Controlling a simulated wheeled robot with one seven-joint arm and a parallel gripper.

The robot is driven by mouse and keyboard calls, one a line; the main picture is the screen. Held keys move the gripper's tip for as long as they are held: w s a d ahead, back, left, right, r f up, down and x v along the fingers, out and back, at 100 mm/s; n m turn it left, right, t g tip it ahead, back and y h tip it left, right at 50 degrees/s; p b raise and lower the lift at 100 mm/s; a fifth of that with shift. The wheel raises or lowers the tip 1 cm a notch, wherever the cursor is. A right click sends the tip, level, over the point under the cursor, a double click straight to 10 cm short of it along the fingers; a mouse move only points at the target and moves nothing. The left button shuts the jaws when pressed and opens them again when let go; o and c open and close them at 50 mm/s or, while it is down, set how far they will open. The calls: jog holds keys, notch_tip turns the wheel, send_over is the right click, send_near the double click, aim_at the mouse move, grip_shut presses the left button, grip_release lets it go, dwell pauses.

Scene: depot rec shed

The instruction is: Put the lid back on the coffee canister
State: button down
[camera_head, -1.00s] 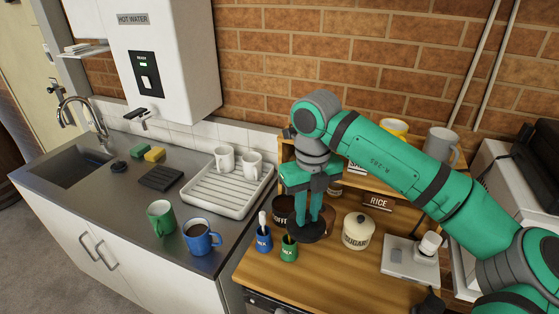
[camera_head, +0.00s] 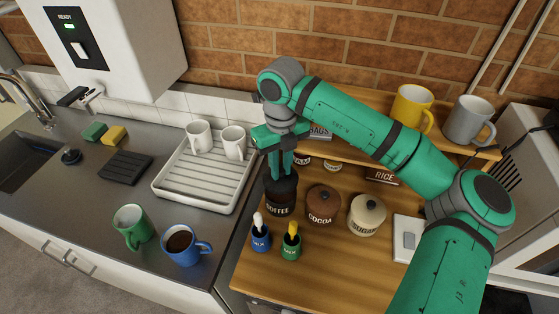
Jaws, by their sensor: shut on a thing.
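The coffee canister (camera_head: 280,207) is dark with a COFFEE label and stands upright on the wooden counter, at the left end of the row of canisters. My gripper (camera_head: 281,171) points down directly above it, shut on the dark lid (camera_head: 282,186). The lid is at the canister's mouth and looks level. My fingers hide the lid's knob. I cannot tell whether the lid rests fully on the rim or hangs just above it.
The brown cocoa canister (camera_head: 322,204) and cream sugar canister (camera_head: 367,214) stand close on the right. A shelf with a yellow mug (camera_head: 411,107) and grey mug (camera_head: 468,121) is behind.

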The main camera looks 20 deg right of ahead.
aim_at(281, 178)
jog(key=shift+f, duration=2.6)
jog(key=shift+f, duration=0.25)
dwell(0.4)
jog(key=c, duration=1)
grip_release()
jog(key=shift+c, duration=0.2)
jog(key=shift+r, duration=0.1)
jog(key=shift+r, duration=3.45)
